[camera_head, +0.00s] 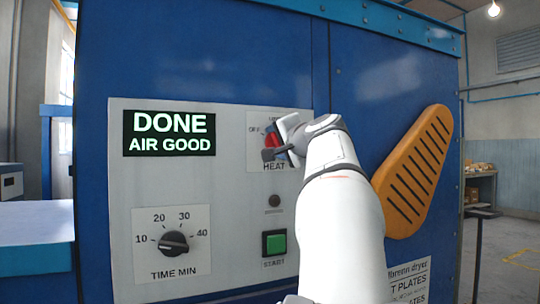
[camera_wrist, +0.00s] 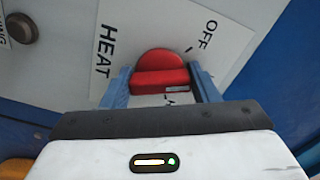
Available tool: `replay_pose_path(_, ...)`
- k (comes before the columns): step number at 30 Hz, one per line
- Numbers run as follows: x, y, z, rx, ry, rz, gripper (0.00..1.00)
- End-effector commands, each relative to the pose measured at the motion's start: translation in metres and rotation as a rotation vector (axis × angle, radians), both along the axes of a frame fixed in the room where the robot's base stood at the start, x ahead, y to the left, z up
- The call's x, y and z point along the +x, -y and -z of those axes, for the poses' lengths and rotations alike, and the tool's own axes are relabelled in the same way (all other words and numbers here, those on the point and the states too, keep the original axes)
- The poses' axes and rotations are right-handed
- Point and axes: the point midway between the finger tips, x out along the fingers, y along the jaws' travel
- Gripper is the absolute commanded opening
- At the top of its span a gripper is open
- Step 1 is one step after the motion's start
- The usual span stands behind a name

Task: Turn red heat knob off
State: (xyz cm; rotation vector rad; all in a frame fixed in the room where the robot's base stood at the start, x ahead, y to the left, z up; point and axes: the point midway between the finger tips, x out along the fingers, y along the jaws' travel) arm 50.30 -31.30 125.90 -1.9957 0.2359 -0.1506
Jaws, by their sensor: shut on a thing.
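The red heat knob (camera_wrist: 160,72) sits on a white HEAT plate (camera_wrist: 228,32) in the wrist view, with OFF printed at the upper right. My gripper (camera_wrist: 161,88) has its two blue-grey fingers on either side of the knob's raised grip bar and is shut on it. In the head view the knob (camera_head: 271,138) shows as a small red patch on the dryer's control panel, partly hidden by my gripper (camera_head: 274,150). The knob's exact setting is hard to tell, as lower labels are hidden behind my gripper.
The panel also has a lit display (camera_head: 169,134) reading DONE, AIR GOOD, a black timer knob (camera_head: 173,243) and a green START button (camera_head: 275,243). A slotted orange guard (camera_head: 415,172) sticks out to the right of my arm.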

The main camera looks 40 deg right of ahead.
Motion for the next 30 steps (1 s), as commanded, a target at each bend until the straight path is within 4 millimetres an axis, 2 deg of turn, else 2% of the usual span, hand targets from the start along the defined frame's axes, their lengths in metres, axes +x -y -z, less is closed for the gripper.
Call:
replay_pose_path(1, 0.0005, 0.0003, 0.0052, -0.041, -0.009, -0.001, 0.32)
replay_pose_path(15, -0.0001, 0.0008, 0.0029, -0.43, -0.102, 0.001, 0.32)
replay_pose_path(30, -0.0004, 0.0011, 0.0003, -0.603, -0.143, 0.001, 0.32)
